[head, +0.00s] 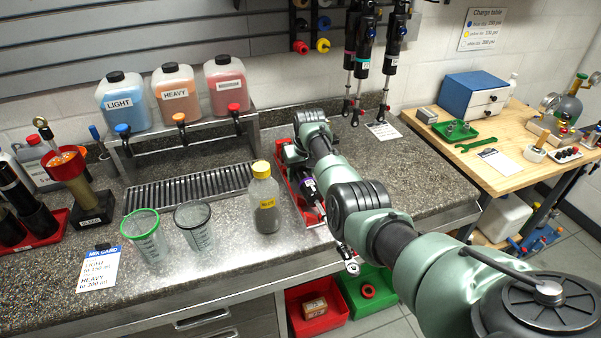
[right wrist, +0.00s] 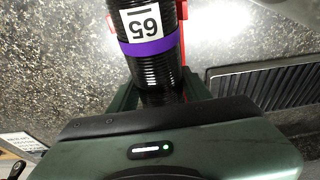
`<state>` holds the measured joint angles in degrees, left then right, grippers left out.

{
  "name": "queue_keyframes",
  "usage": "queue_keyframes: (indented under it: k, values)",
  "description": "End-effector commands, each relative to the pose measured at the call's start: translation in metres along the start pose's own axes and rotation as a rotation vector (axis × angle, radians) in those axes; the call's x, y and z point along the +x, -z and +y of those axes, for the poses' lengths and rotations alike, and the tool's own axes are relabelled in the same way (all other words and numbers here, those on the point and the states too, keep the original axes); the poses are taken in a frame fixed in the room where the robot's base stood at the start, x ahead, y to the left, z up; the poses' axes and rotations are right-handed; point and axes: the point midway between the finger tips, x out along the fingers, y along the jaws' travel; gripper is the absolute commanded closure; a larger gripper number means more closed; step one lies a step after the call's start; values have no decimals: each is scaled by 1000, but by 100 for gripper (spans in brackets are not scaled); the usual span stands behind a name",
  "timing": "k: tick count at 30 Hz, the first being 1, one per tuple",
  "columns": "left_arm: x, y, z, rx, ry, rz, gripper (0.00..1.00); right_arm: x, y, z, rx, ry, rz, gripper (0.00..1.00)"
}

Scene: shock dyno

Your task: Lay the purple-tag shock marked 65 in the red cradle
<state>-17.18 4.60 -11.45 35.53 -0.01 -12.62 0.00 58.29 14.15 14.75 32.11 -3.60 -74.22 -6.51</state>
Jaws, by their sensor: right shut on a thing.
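The purple-tag shock (head: 309,187) has a black coil body. Its white label reads 65 above a purple band in the right wrist view (right wrist: 147,48). My right gripper (head: 296,156) is shut on the shock, with green fingers on both sides of it in the right wrist view (right wrist: 160,92). The red cradle (head: 312,222) lies on the counter right under the shock, and its red edges show beside the shock. Whether the shock rests fully in it is hidden by my arm. A silver rod end (head: 351,266) shows past the counter's front edge. My left gripper is out of view.
A yellow-capped bottle (head: 265,203) stands just left of the cradle, near two measuring cups (head: 194,228). A drip grille (head: 188,187) lies behind them. Other shocks (head: 364,50) hang at the back wall. Red and green bins (head: 318,318) sit below the counter.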

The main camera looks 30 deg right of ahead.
Motion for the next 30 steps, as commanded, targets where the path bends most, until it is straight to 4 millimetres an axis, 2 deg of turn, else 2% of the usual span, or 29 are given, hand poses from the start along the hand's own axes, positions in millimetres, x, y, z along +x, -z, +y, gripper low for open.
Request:
queue_keyframes:
  k: [14,30]
  values:
    - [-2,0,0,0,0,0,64,-4,4,1,1,0,4,100]
    - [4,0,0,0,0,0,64,5,1,0,1,0,4,100]
